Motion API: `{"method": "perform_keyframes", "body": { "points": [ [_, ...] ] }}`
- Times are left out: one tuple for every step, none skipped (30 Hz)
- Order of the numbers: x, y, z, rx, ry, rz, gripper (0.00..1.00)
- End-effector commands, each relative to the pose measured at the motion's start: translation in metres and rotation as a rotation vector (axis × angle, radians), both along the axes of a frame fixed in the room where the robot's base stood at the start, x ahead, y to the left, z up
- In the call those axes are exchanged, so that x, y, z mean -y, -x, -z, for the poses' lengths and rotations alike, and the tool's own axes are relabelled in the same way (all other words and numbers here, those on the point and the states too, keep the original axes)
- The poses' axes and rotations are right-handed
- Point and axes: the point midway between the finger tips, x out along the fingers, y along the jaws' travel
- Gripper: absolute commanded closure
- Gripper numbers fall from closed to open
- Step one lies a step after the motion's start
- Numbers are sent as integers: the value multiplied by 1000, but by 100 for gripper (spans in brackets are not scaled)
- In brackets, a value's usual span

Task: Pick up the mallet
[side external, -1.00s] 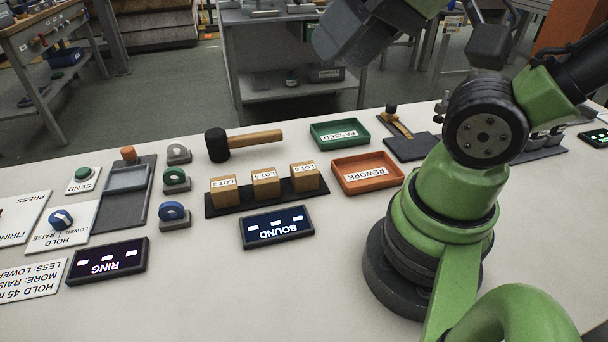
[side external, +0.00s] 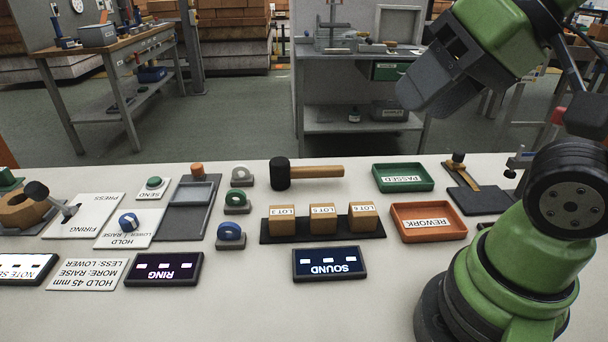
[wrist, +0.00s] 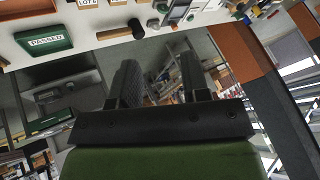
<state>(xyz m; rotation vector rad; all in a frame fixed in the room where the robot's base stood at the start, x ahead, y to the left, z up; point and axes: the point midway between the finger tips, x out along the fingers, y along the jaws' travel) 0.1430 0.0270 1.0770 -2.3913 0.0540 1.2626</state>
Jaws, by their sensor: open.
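The mallet lies on its side on the white table, behind the row of lot blocks. It has a black head (side external: 280,173) at the left and a wooden handle (side external: 318,171) pointing right. My gripper (side external: 408,98) hangs in the air at the upper right, above and to the right of the mallet and well apart from it. In the wrist view the mallet (wrist: 115,33) shows near the top, beyond the fingers. My gripper's two dark fingers (wrist: 160,75) stand apart with nothing between them.
Wooden lot blocks stand on a dark strip (side external: 262,238) in front of the mallet. The green PASSED tray (side external: 403,188) and orange REWORK tray (side external: 428,236) are to its right. Ring stands (side external: 237,203) are to its left. The table behind the mallet is clear.

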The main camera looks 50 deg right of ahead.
Motion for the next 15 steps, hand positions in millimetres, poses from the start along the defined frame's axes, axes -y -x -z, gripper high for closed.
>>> {"method": "perform_keyframes", "body": {
  "points": [
    [0, 0, 0, 0, 0, 0, 57],
    [0, 0, 0, 0, 0, 0, 57],
    [0, 0, 0, 0, 0, 0, 55],
    [0, 0, 0, 0, 0, 0, 48],
    [0, 0, 0, 0, 0, 0, 41],
    [0, 0, 0, 0, 0, 0, 38],
    [0, 0, 0, 0, 0, 0, 38],
    [0, 0, 0, 0, 0, 0, 38],
    [0, 0, 0, 0, 0, 0, 38],
    [0, 0, 0, 0, 0, 0, 38],
    [0, 0, 0, 0, 0, 0, 38],
    [0, 0, 0, 0, 0, 0, 38],
    [0, 0, 0, 0, -1, 1, 38],
    [0, -1, 0, -2, -3, 5, 38],
    [0, -3, -2, -7, -9, 15, 38]
  ]
}}
